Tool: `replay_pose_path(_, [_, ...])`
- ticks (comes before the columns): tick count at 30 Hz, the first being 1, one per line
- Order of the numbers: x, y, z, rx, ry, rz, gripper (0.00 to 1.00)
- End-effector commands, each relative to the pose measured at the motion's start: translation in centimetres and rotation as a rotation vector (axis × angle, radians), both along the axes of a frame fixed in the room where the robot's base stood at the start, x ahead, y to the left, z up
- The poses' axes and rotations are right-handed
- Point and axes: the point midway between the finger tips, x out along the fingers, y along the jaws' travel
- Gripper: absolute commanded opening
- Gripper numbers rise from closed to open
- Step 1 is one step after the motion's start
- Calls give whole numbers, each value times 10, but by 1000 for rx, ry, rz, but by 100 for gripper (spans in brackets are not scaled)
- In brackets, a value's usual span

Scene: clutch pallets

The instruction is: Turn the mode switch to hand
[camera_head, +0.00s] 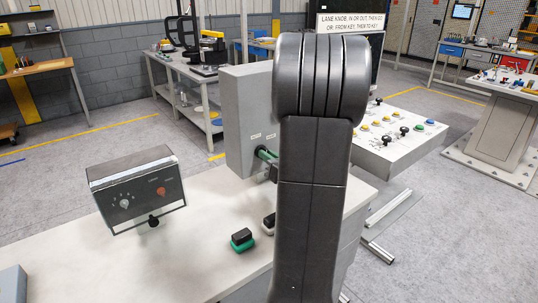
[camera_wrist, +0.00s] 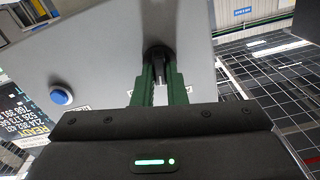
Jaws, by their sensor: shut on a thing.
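A grey upright box (camera_head: 248,100) stands on the pale bench top, partly hidden behind my arm. Two small white labels show on its front, too small to read. My gripper (camera_head: 265,154) is at the box's front just below these labels, with its green fingers partly hidden by my arm. In the wrist view my gripper (camera_wrist: 159,82) is shut on a black switch knob (camera_wrist: 157,54) on the grey box face (camera_wrist: 105,50), one green finger on each side. The knob's pointing direction cannot be told.
A tilted control box (camera_head: 137,190) with knobs stands left on the bench top (camera_head: 190,255). A green-based black block (camera_head: 242,239) and a white-based one (camera_head: 269,223) are nearer my arm. A sloped panel with several buttons (camera_head: 400,133) lies right. A blue button (camera_wrist: 61,96) shows left of the knob.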

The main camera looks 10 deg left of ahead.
Motion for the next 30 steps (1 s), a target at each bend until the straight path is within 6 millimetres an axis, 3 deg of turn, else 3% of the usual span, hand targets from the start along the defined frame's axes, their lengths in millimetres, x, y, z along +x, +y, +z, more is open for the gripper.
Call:
replay_pose_path(18, [1, -2, 1, 398, 403, -2, 0])
replay_pose_path(30, [2, -2, -1, 560, 566, -2, 0])
